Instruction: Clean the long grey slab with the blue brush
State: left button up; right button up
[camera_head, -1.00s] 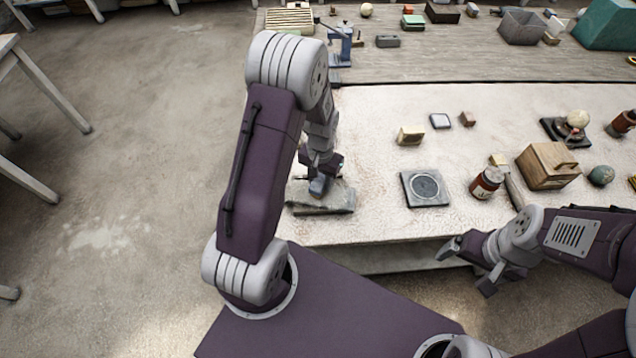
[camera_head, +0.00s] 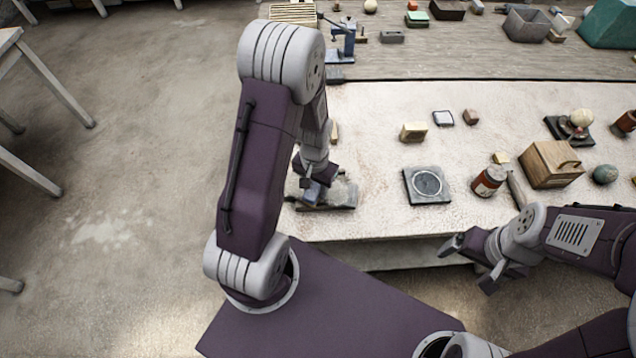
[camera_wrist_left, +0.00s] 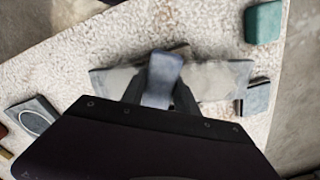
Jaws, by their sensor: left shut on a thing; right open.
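The long grey slab (camera_head: 342,194) lies near the front left of the pale table top, partly hidden by my left arm. In the left wrist view the slab (camera_wrist_left: 218,80) runs across the picture, with pale, dusty patches. My left gripper (camera_head: 312,185) is shut on the blue brush (camera_wrist_left: 162,78). The brush is over the middle of the slab in the wrist view; whether it touches the surface I cannot tell. My right gripper (camera_head: 468,265) is open and empty, in front of the table's front edge.
A dark square plate with a ring (camera_head: 427,185) lies right of the slab, then a brown jar (camera_head: 488,181) and a wooden box (camera_head: 549,165). In the wrist view a teal block (camera_wrist_left: 263,22) and a blue-grey block (camera_wrist_left: 256,97) are near the slab's right end.

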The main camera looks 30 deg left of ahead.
pick_arm(q)
jog(key=shift+w+p, duration=0.3)
jog(key=shift+w, duration=1.95)
jog(key=shift+s+r+p, duration=0.55)
jog(key=shift+s+p, duration=0.1)
jog(key=shift+s+r, duration=0.2)
jog(key=shift+s, duration=0.3)
jog(key=shift+f, duration=0.2)
